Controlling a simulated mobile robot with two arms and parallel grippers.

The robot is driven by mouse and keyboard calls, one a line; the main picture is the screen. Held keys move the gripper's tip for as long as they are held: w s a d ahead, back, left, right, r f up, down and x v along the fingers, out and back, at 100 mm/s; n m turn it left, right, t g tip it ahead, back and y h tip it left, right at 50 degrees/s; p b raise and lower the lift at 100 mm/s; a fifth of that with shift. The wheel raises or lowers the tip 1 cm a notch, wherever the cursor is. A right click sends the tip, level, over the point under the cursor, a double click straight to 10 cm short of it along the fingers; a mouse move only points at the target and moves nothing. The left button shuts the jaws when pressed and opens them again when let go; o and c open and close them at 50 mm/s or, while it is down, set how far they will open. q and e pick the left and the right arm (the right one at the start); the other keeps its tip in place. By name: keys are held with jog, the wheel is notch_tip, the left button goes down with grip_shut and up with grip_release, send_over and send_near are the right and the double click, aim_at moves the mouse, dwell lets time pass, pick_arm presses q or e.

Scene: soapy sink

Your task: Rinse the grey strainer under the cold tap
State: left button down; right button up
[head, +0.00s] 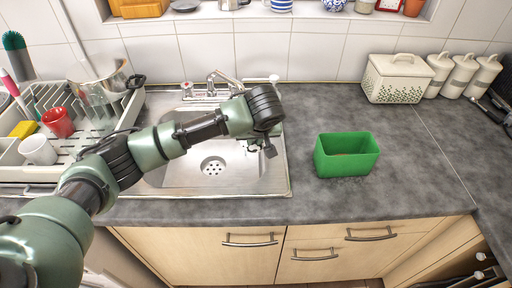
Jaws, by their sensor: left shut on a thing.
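My left arm reaches over the steel sink (188,181), and its gripper (266,149) is above the right part of the basin. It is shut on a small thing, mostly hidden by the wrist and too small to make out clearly. I see no grey strainer plainly elsewhere. The chrome tap (221,77) stands at the back of the sink, behind my forearm, with a knob on either side. I cannot tell whether water runs. The drain (212,166) shows in the basin floor. My right gripper is not in view.
A green tub (346,155) stands on the grey worktop right of the sink. A dish rack (93,161) with a red mug (57,122) and a white mug (38,150) is at left. A cream bread bin (397,79) stands at back right. Worktop around the tub is clear.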

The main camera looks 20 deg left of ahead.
pick_arm(q)
jog(key=shift+w+a+f+b, duration=0.2)
jog(key=shift+w+a+b, duration=0.05)
jog(key=shift+w+b, duration=0.35)
jog(key=shift+w+a+f+b, duration=0.2)
jog(key=shift+w+a+b, duration=0.05)
jog(key=shift+w+b, duration=0.3)
jog(key=w+a+f+b, duration=0.1)
jog(key=w+a+b, duration=0.1)
jog(key=w, duration=0.5)
jog(key=shift+w+a+f+b, duration=0.15)
jog(key=shift+w+a+b, duration=0.2)
jog(key=shift+a, duration=0.4)
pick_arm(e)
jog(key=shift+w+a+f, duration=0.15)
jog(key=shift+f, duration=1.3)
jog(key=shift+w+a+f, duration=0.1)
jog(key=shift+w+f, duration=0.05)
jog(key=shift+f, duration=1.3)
pick_arm(q)
jog(key=shift+s+d, duration=0.1)
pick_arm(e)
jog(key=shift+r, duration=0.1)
pick_arm(q)
jog(key=shift+w+d+p, duration=0.25)
jog(key=shift+d+p, duration=0.05)
jog(key=shift+d, duration=0.15)
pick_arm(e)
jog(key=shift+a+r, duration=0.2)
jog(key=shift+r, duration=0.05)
